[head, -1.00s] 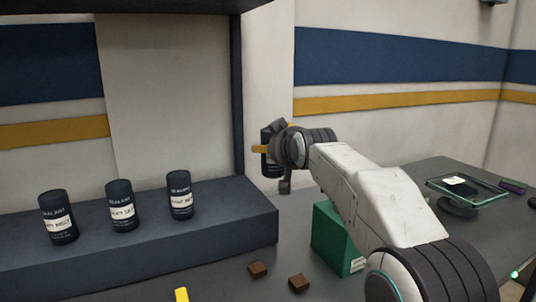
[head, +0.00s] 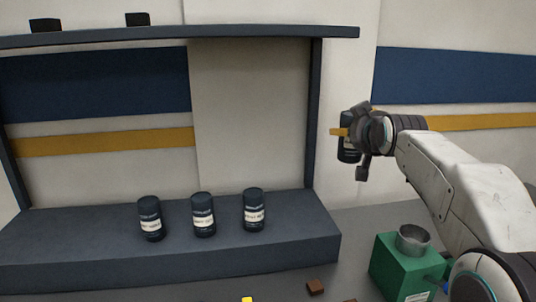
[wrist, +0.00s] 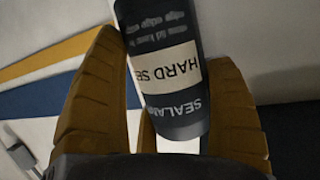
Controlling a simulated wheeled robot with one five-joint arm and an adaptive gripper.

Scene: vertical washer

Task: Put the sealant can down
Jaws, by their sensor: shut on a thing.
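A dark sealant can (wrist: 172,70) with a cream label reading "HARD SE..." sits between the two brown fingers of my gripper (wrist: 160,125) in the wrist view. In the head view, my gripper (head: 352,133) is shut on this can (head: 346,150), partly hidden by the fingers, in the air right of the rack's right post. Three similar cans stand upright in a row on the rack's lower shelf: a left can (head: 150,218), a middle can (head: 203,214) and a right can (head: 254,210).
The grey lower shelf (head: 300,242) is bare right of the right can and at its left part. An upper shelf (head: 250,33) holds two dark items. A green box (head: 395,265) with a metal cup (head: 413,238) and a brown block (head: 316,287) are on the bench.

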